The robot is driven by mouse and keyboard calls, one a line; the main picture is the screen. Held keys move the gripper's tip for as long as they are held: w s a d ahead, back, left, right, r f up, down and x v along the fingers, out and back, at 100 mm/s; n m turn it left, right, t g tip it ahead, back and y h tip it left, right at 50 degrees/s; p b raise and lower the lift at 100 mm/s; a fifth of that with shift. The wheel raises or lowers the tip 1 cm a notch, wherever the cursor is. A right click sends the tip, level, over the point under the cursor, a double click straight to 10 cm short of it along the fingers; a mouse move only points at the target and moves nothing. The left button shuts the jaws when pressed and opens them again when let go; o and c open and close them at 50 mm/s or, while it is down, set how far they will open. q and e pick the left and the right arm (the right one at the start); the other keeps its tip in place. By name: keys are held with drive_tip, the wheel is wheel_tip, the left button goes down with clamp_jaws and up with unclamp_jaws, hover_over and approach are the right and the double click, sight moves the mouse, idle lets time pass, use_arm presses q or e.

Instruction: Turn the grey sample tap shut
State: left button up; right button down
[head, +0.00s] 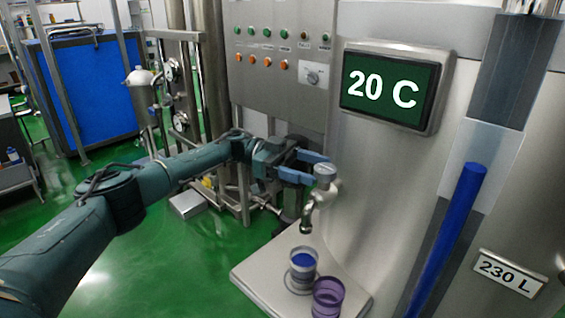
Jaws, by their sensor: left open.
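The grey sample tap (323,188) sticks out from the steel tank wall. It has a round pale grey knob on top and a spout bent downward. My left gripper (319,168) is open at the tap's knob, its two blue fingers pointing right. One finger lies behind the knob's upper left and the other at its lower left. I cannot tell whether either finger touches it. No stream shows below the spout. My right gripper is out of view.
A blue-filled cup (303,263) stands below the spout on a steel shelf (258,272), with a purple cup (328,297) beside it. A display (388,90) reads 20 C, and a label (507,273) reads 230 L. A control panel (280,88) stands behind my gripper.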

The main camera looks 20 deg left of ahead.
use_arm(q)
drive_tip(key=w+a+b, duration=0.1)
drive_tip(key=a+b, duration=0.4)
drive_tip(key=a, duration=0.4)
drive_tip(key=shift+w+a, duration=0.2)
drive_tip(key=shift+a, duration=0.15)
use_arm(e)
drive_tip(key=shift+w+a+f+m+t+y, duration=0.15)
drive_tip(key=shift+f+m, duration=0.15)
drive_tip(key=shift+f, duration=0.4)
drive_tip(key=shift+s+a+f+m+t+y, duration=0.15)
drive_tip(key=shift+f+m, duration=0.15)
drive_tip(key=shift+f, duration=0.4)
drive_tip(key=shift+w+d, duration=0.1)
